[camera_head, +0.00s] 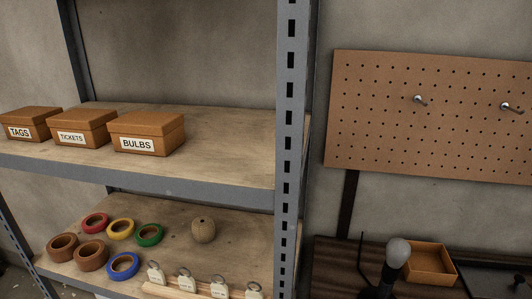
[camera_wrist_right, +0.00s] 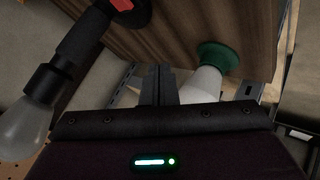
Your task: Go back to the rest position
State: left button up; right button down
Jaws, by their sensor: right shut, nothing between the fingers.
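My right gripper (camera_wrist_right: 158,85) shows in the right wrist view with its two dark fingers together and nothing between them. My right gripper cannot be made out in the head view. My left gripper is in neither view.
The bulb (camera_head: 398,252) stands upright on the bench at lower right, left of an open box (camera_head: 432,262). A pegboard (camera_head: 430,140) hangs above. Shelves at left hold labelled boxes (camera_head: 147,134) and tape rolls (camera_head: 121,229). A white-and-green object (camera_wrist_right: 216,55) is beyond my fingers.

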jog(key=s+a+r+m+g+h, duration=0.1)
jog(key=s+a+m+g, duration=0.25)
jog(key=s, duration=0.45)
jog(key=s+a+r+m+g, duration=0.2)
jog(key=s+a+m, duration=0.1)
jog(key=s+m, duration=0.3)
jog(key=s+f+n+g+b, duration=0.1)
jog(key=s+f, duration=0.1)
jog(key=f, duration=1.4)
jog(key=s+f+g, duration=0.1)
jog(key=s+f, duration=0.1)
jog(key=f, duration=1.3)
jog(key=s+d+f+b, duration=0.1)
jog(key=s+d+f, duration=0.2)
jog(key=s+f, duration=1.6)
jog(key=shift+s+d+f+g+h, duration=0.2)
jog(key=shift+f+g+h, duration=0.1)
jog(key=shift+f+g, duration=0.15)
